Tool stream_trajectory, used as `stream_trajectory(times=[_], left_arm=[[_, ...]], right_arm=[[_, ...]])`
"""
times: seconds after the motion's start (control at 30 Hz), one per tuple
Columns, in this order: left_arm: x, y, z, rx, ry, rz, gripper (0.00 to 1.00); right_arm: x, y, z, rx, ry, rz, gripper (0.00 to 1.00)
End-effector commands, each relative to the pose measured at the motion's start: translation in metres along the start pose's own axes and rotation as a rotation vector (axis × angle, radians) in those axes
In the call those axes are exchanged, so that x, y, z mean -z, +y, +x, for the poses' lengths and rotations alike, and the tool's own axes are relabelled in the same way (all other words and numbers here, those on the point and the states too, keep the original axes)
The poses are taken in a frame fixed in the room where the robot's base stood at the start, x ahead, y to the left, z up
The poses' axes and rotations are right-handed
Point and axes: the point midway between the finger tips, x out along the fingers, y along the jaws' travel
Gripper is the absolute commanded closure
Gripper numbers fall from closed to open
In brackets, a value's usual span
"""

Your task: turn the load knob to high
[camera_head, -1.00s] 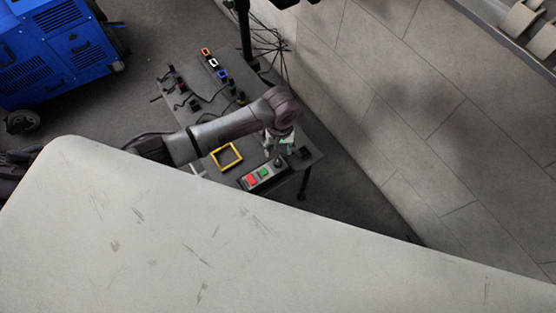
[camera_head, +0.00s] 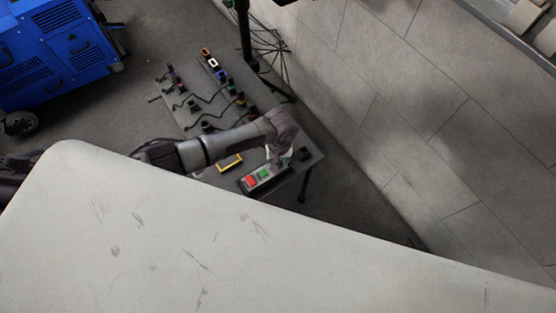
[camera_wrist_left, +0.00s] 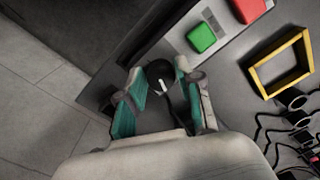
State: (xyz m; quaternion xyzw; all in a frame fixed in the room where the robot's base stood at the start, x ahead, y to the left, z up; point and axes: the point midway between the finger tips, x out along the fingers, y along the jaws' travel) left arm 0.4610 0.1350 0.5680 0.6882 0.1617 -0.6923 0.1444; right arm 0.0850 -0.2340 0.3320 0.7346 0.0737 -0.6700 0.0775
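The load knob (camera_wrist_left: 160,76) is round and black with a white pointer line, at the end of a light grey control panel (camera_wrist_left: 232,48). My left gripper (camera_wrist_left: 157,88) is open, with its teal-padded fingers on either side of the knob; I cannot tell whether they touch it. In the head view my left gripper (camera_head: 277,157) is down at the right end of the panel, and its fingers hide the knob. The pointer slants slightly; no scale marks are readable. My right gripper is not in view.
A green button (camera_wrist_left: 202,38) and a red button (camera_wrist_left: 248,9) sit beside the knob on the panel. A yellow frame (camera_wrist_left: 281,63) lies nearby on the grey table. Several cables and connectors (camera_head: 204,127) lie further back. A blue machine (camera_head: 55,50) stands on the floor.

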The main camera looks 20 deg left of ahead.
Motion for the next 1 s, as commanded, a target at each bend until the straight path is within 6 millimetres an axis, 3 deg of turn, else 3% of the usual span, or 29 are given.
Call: stream_trajectory(times=[0.03, 0.17, 0.57, 1.0], left_arm=[[0.000, 0.000, 0.000, 0.000, 0.000, 0.000, 0.78], [0.000, 0.000, 0.000, 0.000, 0.000, 0.000, 0.99], [0.000, -0.001, -0.001, 0.001, 0.002, 0.062, 1.00], [-0.001, -0.002, -0.002, 0.001, 0.009, 0.411, 1.00]], right_arm=[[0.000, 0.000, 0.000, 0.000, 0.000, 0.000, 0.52], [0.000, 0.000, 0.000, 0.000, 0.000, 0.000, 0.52], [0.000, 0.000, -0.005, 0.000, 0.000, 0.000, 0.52], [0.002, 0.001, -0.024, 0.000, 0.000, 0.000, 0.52]])
